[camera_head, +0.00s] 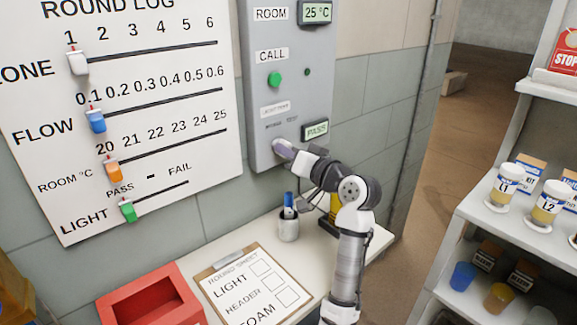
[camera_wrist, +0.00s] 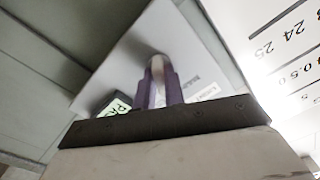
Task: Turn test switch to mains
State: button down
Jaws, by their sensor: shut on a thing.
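The grey wall panel (camera_head: 296,60) carries the test switch low on its front. My gripper (camera_head: 283,146) is at the switch and hides most of it in the head view. In the wrist view my purple gripper fingers (camera_wrist: 158,90) are shut on the light-coloured switch knob (camera_wrist: 157,66). Which way the knob points cannot be told. The small printed position labels above it are too small to read. The lower display (camera_head: 316,131) on the panel reads PASS, and it shows partly in the wrist view (camera_wrist: 117,106).
Below the panel is a narrow white counter with a pen cup (camera_head: 289,226), a clipboard (camera_head: 250,290) and a red tray (camera_head: 150,303). The round log board (camera_head: 150,150) hangs left. A shelf with jars (camera_head: 505,184) stands right.

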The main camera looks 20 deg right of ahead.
jog(key=shift+f+n+b, duration=0.1)
jog(key=shift+n+b, duration=2.8)
jog(key=shift+n, duration=0.1)
jog(key=c, duration=1.5)
grip_release()
jog(key=shift+s+d, duration=0.1)
jog(key=b+v, duration=0.2)
jog(key=v, duration=1.1)
jog(key=shift+s, duration=0.3)
jog(key=shift+d, duration=0.1)
